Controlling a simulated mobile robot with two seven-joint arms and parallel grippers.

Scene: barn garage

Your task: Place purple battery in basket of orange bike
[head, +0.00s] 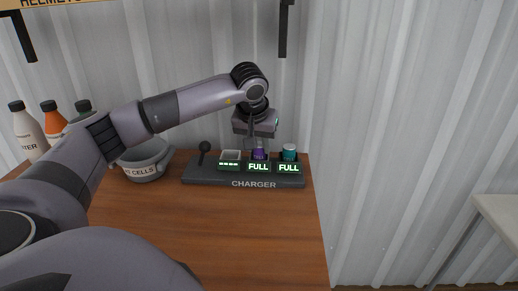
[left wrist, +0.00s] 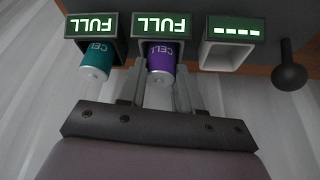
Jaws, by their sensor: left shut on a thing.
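The purple battery (head: 258,154) stands in the middle slot of the charger (head: 213,177), above a lit FULL sign. In the left wrist view the purple battery (left wrist: 160,60) sits between the two fingers of my left gripper (left wrist: 158,88), with its lower part inside the slot. My left gripper (head: 257,143) reaches down from above and is shut on the purple battery. The orange bike and its basket are not in view. My right gripper is not in view.
A teal battery (head: 289,152) stands close beside in the right slot; the left slot (head: 230,157) looks empty. A black lever (head: 204,150) is at the charger's left. A grey bowl (head: 146,161) and several bottles (head: 29,130) stand further left. The wooden bench (head: 250,225) is clear in front.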

